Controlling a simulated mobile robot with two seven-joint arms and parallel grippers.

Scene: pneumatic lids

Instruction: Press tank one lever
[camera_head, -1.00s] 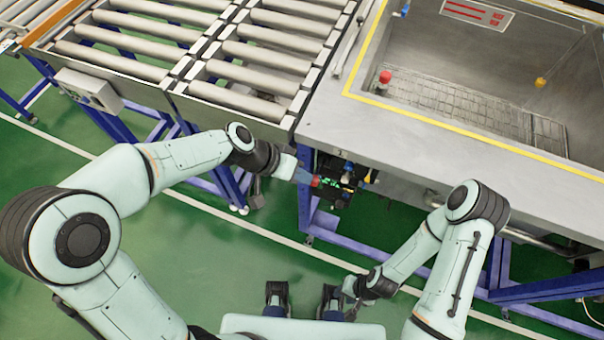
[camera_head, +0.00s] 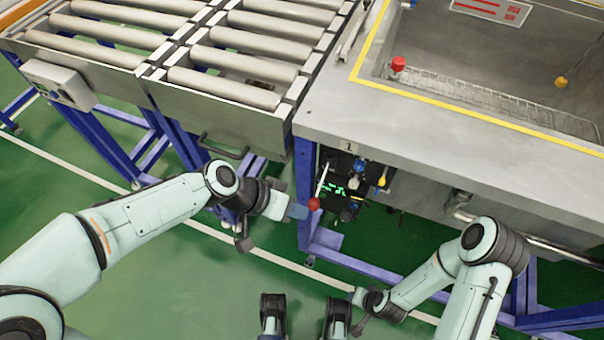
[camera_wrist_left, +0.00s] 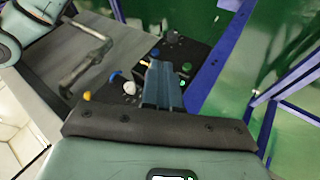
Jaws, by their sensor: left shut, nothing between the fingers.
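The lever has a pale rod and a red ball knob (camera_head: 314,204). It hangs at the left of a black valve panel (camera_head: 352,207) under the steel tank's front edge, with the knob low and the rod slanting down. My left gripper (camera_head: 298,211) is shut and empty, its tips just left of the red knob; I cannot tell whether they touch it. In the left wrist view, the closed fingers (camera_wrist_left: 163,84) point at the panel, and the lever is not clearly visible. My right gripper (camera_head: 357,297) is low in the head view, away from the panel; its jaw state is unclear.
The steel tank (camera_head: 450,140) with a yellow-lined rim stands above the panel. A roller conveyor (camera_head: 230,75) is at the left. Blue, white and yellow knobs (camera_head: 383,181) sit beside the lever. Blue frame legs (camera_head: 306,190) flank the panel. Green floor in front is clear.

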